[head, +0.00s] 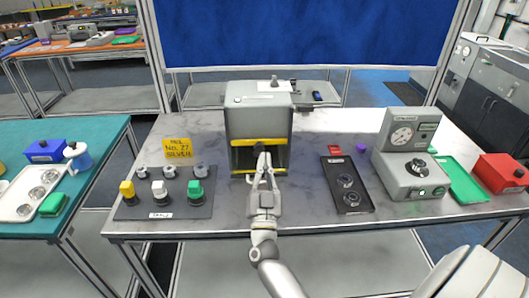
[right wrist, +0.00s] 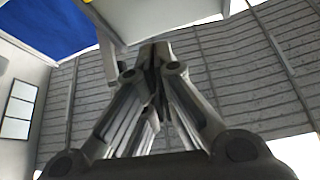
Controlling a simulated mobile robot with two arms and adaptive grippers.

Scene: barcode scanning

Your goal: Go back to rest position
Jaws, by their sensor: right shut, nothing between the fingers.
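My right gripper (head: 262,156) is in the middle of the head view, in front of the opening of a grey box-shaped machine (head: 258,118) with yellow strips. Its fingers are together with nothing between them. I cannot tell whether the fingertips touch the machine or reach into its opening. In the right wrist view the right gripper (right wrist: 155,55) points up between the grey fingers' linkages, with nothing held. My left gripper does not show in the head view.
Right are a black tray (head: 335,172), a dial device (head: 410,160), a green tray (head: 462,185) and a red box (head: 500,173). A teal table (head: 95,135) is at left.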

